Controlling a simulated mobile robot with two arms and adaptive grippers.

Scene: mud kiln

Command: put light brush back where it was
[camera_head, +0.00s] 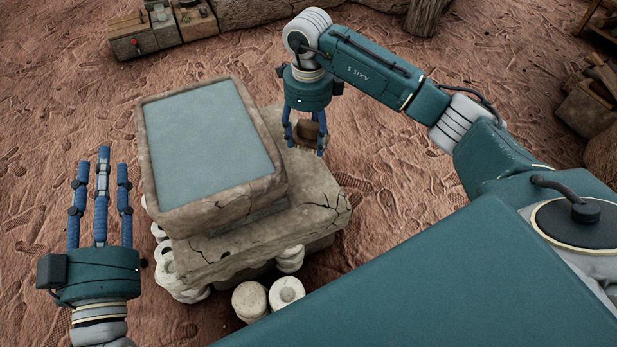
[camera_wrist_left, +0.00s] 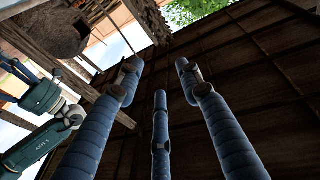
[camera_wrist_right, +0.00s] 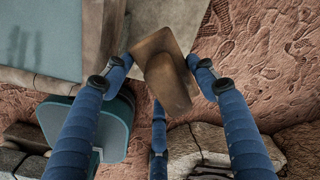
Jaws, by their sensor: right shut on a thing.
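The brush (camera_head: 307,130) is a small brown block with a handle and a pale fringe of bristles at its lower end. My right gripper (camera_head: 304,142) points down and is shut on it, beside the right side of the water-filled basin. In the right wrist view the brush (camera_wrist_right: 168,78) sits between the blue fingers, seen against the edge of the stone slab. I cannot tell whether the bristles touch the slab. My left gripper (camera_head: 102,158) is open and empty, fingers pointing up, left of the basin. The left wrist view shows its spread fingers (camera_wrist_left: 160,82).
The stone basin (camera_head: 160,205) holds still water and rests on a cracked stone slab (camera_head: 310,205). Pale round stones (camera_head: 287,291) lie around the slab's foot. Wooden boxes (camera_head: 132,37) stand at the back left. Open reddish ground lies right of the slab.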

